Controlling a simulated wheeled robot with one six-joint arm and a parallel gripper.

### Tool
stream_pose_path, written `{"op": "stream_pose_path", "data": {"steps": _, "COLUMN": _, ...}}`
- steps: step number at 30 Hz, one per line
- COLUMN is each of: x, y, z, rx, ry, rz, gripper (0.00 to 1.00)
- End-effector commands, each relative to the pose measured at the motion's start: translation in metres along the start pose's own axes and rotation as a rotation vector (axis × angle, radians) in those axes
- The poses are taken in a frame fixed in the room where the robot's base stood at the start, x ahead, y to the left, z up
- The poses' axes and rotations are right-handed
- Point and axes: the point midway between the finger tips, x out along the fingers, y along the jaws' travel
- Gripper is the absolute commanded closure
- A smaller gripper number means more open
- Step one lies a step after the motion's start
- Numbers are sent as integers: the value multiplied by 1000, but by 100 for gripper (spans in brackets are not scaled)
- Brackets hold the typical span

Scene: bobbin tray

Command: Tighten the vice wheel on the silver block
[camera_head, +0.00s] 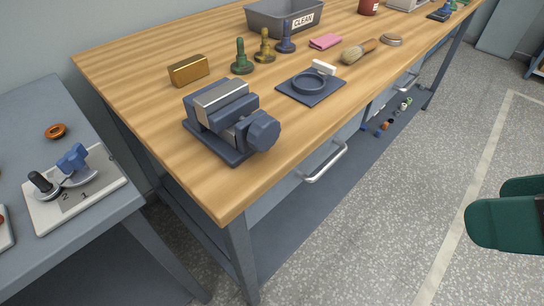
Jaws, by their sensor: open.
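The vice (212,122) stands near the front left corner of the wooden bench. The silver block (221,99) lies in its top between the jaws, its long side running across the vice. The dark blue vice wheel (263,132) sticks out at the vice's right front, facing the bench's front edge. I cannot tell how firmly the jaws press on the block. My gripper (503,202) is at the right edge, partly cut off, with two green rounded fingers apart. It is over the floor, well right of the vice, and touches nothing that I can see.
A square tray with a round ring (311,85) is right of the vice. A brass block (188,70) and several small turned pieces are behind. A drawer handle (325,163) juts below the front edge.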

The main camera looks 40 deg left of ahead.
Motion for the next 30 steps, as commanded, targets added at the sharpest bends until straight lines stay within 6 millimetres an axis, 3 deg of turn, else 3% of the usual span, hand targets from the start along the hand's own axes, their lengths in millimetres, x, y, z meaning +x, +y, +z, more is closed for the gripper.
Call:
{"op": "stream_pose_path", "data": {"steps": 1, "x": 36, "y": 4, "z": 11, "rx": -61, "ry": 62, "rz": -30, "gripper": 14}}
{"op": "stream_pose_path", "data": {"steps": 3, "x": 60, "y": 0, "z": 7, "rx": -147, "ry": 161, "rz": -67, "gripper": 14}}
{"op": "stream_pose_path", "data": {"steps": 9, "x": 114, "y": -13, "z": -3, "rx": -346, "ry": 462, "rz": -142, "gripper": 14}}
{"op": "stream_pose_path", "data": {"steps": 12, "x": 132, "y": -19, "z": -6, "rx": -411, "ry": 605, "rz": -160, "gripper": 14}}
{"op": "stream_pose_path", "data": {"steps": 19, "x": 147, "y": -25, "z": -12, "rx": -476, "ry": 823, "rz": -159, "gripper": 14}}
{"op": "stream_pose_path", "data": {"steps": 26, "x": 148, "y": -30, "z": -23, "rx": -485, "ry": 866, "rz": -156, "gripper": 14}}
{"op": "stream_pose_path", "data": {"steps": 30, "x": 161, "y": -39, "z": -38, "rx": -487, "ry": 864, "rz": -160, "gripper": 14}}
